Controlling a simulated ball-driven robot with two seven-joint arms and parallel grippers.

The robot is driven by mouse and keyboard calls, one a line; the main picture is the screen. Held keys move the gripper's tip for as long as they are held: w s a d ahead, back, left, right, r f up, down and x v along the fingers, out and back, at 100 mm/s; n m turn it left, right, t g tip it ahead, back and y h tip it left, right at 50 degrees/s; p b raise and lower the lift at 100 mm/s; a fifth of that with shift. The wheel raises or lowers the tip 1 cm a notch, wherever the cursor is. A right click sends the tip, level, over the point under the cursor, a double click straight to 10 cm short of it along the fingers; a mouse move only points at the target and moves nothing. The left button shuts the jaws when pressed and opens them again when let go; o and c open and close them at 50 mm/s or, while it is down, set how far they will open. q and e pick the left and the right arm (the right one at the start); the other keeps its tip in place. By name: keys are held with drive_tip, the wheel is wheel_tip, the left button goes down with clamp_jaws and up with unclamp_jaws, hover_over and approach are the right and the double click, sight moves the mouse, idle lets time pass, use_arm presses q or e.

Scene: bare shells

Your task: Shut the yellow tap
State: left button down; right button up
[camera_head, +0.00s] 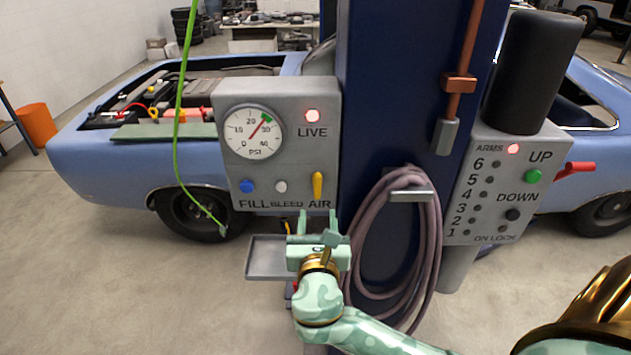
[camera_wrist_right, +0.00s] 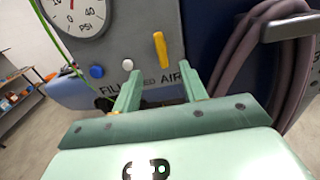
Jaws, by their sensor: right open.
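The yellow tap (camera_head: 317,185) is a small upright lever above the word AIR on a grey panel (camera_head: 230,180). It also shows upright in the right wrist view (camera_wrist_right: 161,49). My right gripper (camera_head: 318,217) is just below the tap, fingers pointing toward the panel. In the right wrist view its two fingers (camera_wrist_right: 160,80) are spread apart with nothing between them, and the tap stands beyond and above the gap, apart from the fingers. My left gripper is not in view.
The panel bears a PSI gauge (camera_head: 253,131), a lit LIVE lamp (camera_head: 312,116), a blue FILL button (camera_head: 247,186) and a white BLEED button (camera_head: 281,187). A small grey tray (camera_head: 262,275) sits below. A coiled hose (camera_head: 358,245) hangs close at right; a green cable (camera_head: 180,110) hangs at left.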

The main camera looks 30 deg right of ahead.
sight(318, 186)
drive_tip(key=p+x, duration=0.1)
drive_tip(key=x, duration=1.1)
drive_tip(key=shift+w+d, duration=0.15)
drive_tip(key=shift+w, duration=0.2)
clamp_jaws()
